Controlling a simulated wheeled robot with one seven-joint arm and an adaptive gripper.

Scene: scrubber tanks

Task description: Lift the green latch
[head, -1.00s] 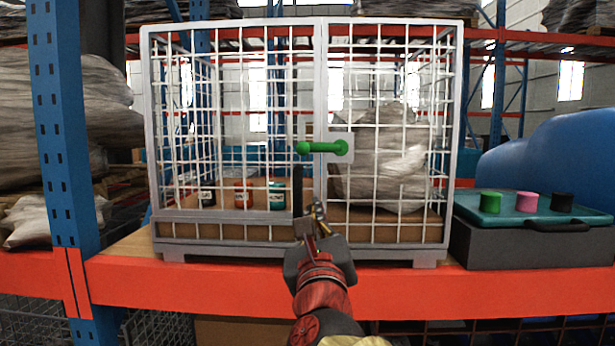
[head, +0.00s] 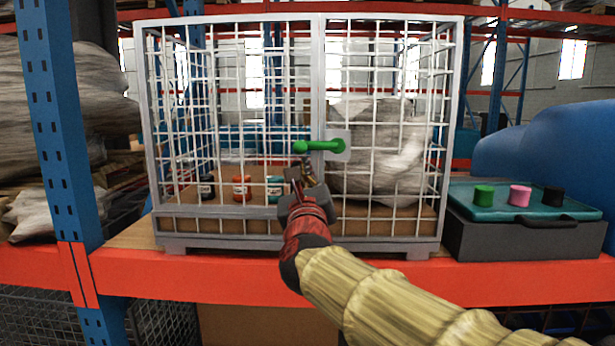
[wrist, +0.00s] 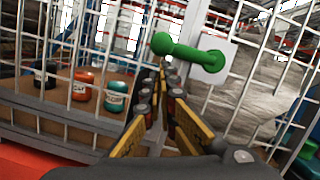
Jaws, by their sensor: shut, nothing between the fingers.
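The green latch (head: 319,146) is a horizontal bar with a round knob at its left end. It sits on a pale plate (head: 338,150) on the front of the white wire cage (head: 318,80). My gripper (head: 297,180) is just below the latch's knob end, in front of the cage. In the wrist view the latch (wrist: 188,50) is just beyond the fingertips of my gripper (wrist: 167,75). The fingers are shut and empty. I cannot tell whether the tips touch the latch.
Inside the cage are a black jar (head: 206,188), a red jar (head: 242,187), a teal jar (head: 276,188) and a wrapped bundle (head: 380,150). A grey case with a teal top (head: 490,212) stands right of the cage on the orange shelf beam (head: 500,282). A blue post (head: 50,130) stands left.

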